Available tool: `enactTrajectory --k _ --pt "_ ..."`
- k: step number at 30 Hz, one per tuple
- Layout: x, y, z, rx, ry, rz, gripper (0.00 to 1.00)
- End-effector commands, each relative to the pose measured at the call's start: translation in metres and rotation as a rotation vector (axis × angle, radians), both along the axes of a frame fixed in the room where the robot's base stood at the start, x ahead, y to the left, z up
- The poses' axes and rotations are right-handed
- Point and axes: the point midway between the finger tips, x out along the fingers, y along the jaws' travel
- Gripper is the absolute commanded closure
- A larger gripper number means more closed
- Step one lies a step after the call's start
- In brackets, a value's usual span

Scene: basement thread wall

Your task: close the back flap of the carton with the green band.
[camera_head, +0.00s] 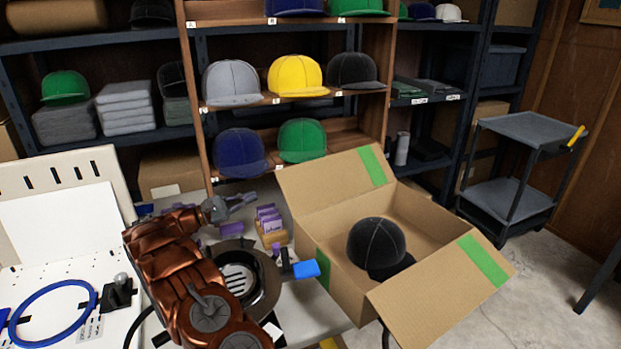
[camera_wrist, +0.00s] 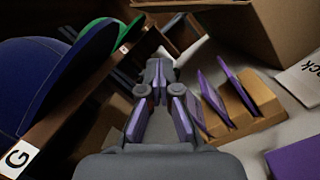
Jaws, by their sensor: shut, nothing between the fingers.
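The carton (camera_head: 340,285) with green band pieces stands open at the right end of the table. Its back flap (camera_head: 325,190) is open and tilted up and outward, with a green strip at its right end. The front flap (camera_head: 430,300) also hangs open, sloping outward. A black cap (camera_head: 377,245) lies inside. My gripper (camera_head: 245,200) is left of the back flap, apart from it, pointing right. In the wrist view my gripper (camera_wrist: 158,72) is shut and empty, and part of the carton (camera_wrist: 255,35) shows at the upper right.
A wooden holder with purple cards (camera_head: 270,222) stands below my gripper and left of the carton; the holder also shows in the wrist view (camera_wrist: 258,95). Shelves with caps (camera_head: 238,152) rise close behind. A grey cart (camera_head: 520,130) stands at the right.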

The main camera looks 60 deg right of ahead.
Motion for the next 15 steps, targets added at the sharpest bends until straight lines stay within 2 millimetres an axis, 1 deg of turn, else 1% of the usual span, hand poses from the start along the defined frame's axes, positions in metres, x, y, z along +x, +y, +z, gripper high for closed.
enactTrajectory --k 5,8,15 --pt "-0.009 -0.013 0.001 -0.001 0.002 -0.004 1.00" --pt "-0.017 -0.024 0.004 0.000 0.001 -0.002 1.00" --pt "-0.041 -0.059 0.011 0.000 0.000 -0.003 1.00"
